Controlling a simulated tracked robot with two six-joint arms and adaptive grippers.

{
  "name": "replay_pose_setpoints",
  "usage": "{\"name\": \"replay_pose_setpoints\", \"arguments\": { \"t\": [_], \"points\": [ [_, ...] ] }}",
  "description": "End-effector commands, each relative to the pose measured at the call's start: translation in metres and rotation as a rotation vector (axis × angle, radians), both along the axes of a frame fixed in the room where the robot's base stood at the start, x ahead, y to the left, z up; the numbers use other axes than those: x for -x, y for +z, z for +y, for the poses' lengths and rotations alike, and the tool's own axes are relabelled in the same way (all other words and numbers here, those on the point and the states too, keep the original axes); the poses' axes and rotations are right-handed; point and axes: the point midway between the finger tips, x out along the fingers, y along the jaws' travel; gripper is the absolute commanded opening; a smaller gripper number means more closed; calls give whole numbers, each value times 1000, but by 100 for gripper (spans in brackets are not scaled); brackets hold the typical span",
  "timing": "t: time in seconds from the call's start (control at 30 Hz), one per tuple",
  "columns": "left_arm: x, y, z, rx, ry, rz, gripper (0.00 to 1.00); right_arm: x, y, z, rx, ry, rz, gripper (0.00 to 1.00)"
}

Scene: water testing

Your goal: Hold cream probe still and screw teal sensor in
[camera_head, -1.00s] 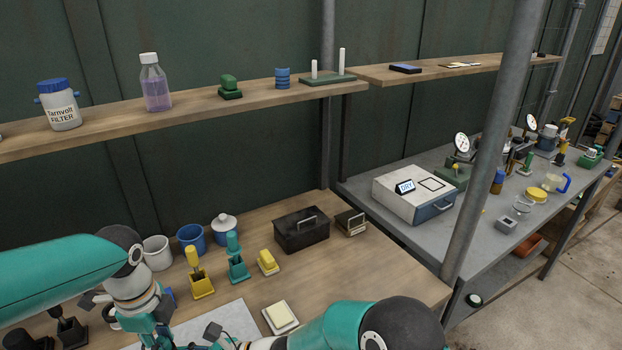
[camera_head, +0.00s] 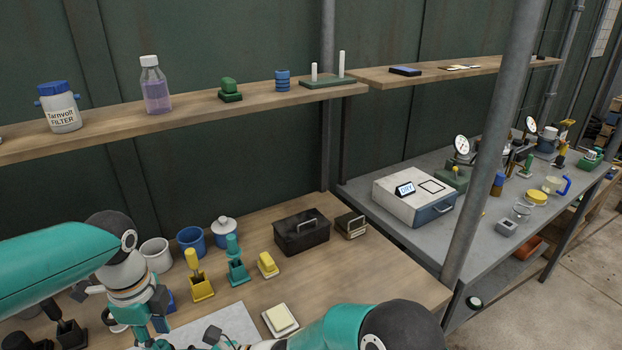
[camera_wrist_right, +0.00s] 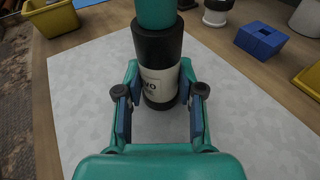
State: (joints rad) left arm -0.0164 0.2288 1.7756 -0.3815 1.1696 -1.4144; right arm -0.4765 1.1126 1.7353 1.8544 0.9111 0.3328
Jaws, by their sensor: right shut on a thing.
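In the right wrist view the cream probe (camera_wrist_right: 158,88) stands upright, with dark lettering on its label and a black collar on top. A teal cylinder (camera_wrist_right: 155,12), which looks like the teal sensor, rises from the collar; its upper end is out of frame. I cannot tell how deep it sits. My right gripper (camera_wrist_right: 161,97) is shut on the probe's lower body, one finger on each side. In the head view my left gripper (camera_head: 155,325) is at the lower left; its fingertips and anything between them are too unclear to tell.
A pale mat (camera_head: 228,322) lies on the wooden bench. A yellow holder (camera_head: 202,288), a teal holder (camera_head: 237,273) and a black box (camera_head: 302,234) stand behind it. A blue block (camera_wrist_right: 261,41) sits right of the probe. A shelf (camera_head: 190,112) runs above.

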Motion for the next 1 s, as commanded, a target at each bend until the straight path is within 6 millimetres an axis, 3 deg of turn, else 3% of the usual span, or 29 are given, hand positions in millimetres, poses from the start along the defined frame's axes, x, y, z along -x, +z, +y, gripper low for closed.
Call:
{"name": "replay_pose_setpoints", "arguments": {
  "t": [0.2, 0.4, 0.6, 0.77, 1.0],
  "points": [
    [0, 1, 0, 0, 0, 0, 35, 1, -1, 0, 1, 1, 1, 0],
    [0, 1, 0, 0, 0, 0, 64, 1, -1, 0, 2, 1, 1, 0],
    [0, 0, 0, 0, 0, 0, 64, 1, -1, 0, 2, 1, 1, 0],
    [0, 0, 0, 0, 1, 0, 39, 1, -1, 0, 2, 1, 1, 0],
    [0, 0, 0, 0, 1, 0, 39, 1, -1, 0, 2, 1, 1, 0]
  ]
}}
